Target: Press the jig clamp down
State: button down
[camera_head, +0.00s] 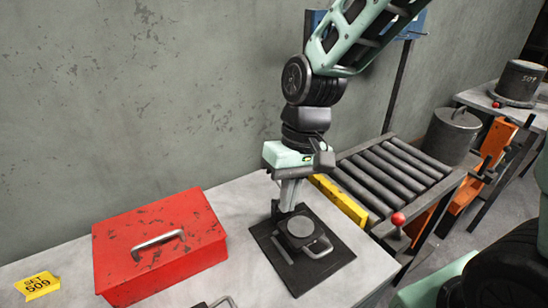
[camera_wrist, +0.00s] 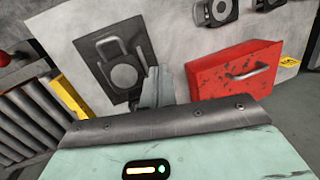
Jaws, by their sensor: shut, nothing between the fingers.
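The jig is a dark square plate (camera_head: 283,262) on the grey table, with a round grey disc (camera_head: 299,229) and a metal loop handle (camera_head: 318,248) beside the disc. In the wrist view the plate (camera_wrist: 146,45), the disc (camera_wrist: 124,77) and the loop handle (camera_wrist: 108,43) show beyond my gripper. My gripper (camera_head: 288,205) points down at the back left of the plate, close to the disc. Its fingers (camera_wrist: 158,80) are shut with nothing held. The fingertips overlap the jig's rear part, and I cannot tell whether they touch it.
A red box (camera_head: 190,258) with a handle stands left of the jig, and a yellow tag (camera_head: 37,286) lies farther left. A second dark item with a handle (camera_head: 224,302) is at the front edge. A roller conveyor (camera_head: 395,172) with a yellow edge is at the right. A wall stands behind.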

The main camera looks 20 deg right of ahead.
jog(key=w+d+f+m+t+y, duration=0.1)
jog(key=w+d+f+m+y, duration=0.2)
jog(key=w, duration=0.5)
jog(key=w+d+f+m+t+y+p, duration=0.1)
jog(key=w+d+f+m+y, duration=0.1)
jog(key=w+d+m+y, duration=0.2)
jog(key=w+d+f+m+t+y, duration=0.1)
jog(key=w+d+f+m+y, duration=0.2)
jog(key=w, duration=0.9)
jog(key=d+m, duration=0.3)
jog(key=d, duration=0.2)
jog(key=shift+f+y, duration=0.3)
jog(key=shift+f, duration=0.05)
jog(key=s+a+p, duration=0.1)
jog(key=a+p, duration=0.6)
jog(key=a, duration=0.2)
jog(key=shift+a+f, duration=0.15)
jog(key=shift+f, duration=0.3)
jog(key=shift+s, duration=0.2)
jog(key=shift+s+r, duration=0.15)
jog(key=shift+r, duration=0.05)
